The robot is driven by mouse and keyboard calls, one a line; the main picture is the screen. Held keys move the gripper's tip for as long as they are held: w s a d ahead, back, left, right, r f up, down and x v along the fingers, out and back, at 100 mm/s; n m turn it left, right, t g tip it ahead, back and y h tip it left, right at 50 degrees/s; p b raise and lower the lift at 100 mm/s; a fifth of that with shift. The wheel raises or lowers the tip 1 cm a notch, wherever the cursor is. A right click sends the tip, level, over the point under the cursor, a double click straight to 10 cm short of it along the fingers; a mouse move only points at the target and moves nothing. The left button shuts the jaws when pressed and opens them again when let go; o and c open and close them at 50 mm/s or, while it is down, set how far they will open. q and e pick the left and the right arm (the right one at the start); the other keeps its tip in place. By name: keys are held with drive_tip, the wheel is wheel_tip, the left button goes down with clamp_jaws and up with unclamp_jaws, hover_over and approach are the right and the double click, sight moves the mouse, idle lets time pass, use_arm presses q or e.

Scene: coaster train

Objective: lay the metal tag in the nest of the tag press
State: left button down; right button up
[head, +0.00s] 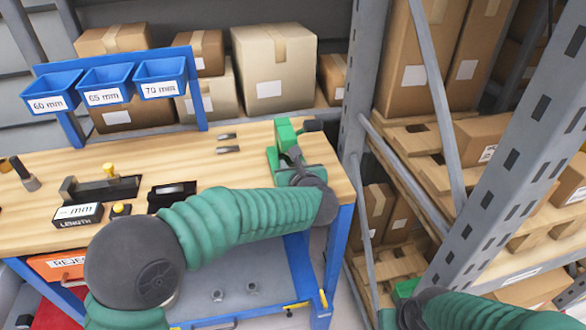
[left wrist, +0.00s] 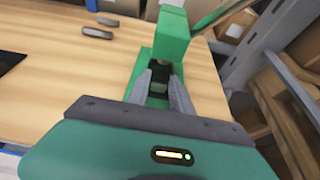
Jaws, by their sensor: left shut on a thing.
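The green tag press (head: 284,134) stands at the right end of the wooden bench; it fills the upper middle of the left wrist view (left wrist: 171,42). My left gripper (head: 290,160) is at the front of the press, and its fingers (left wrist: 161,80) point into the opening below the press head. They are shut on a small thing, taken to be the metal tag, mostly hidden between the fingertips. I cannot tell whether it touches the nest, which is dark and largely covered. My right gripper (head: 402,290) shows only in part at the bottom; its fingers are hidden.
Two small grey metal pieces (left wrist: 97,33) lie on the bench left of the press. A black tray (head: 172,195), a LENGTH gauge (head: 78,214) and blue size bins (head: 105,85) are further left. A grey rack post (head: 358,100) stands close to the right.

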use_arm(q)
drive_tip(key=shift+w+r, duration=0.2)
drive_tip(key=shift+r, duration=0.15)
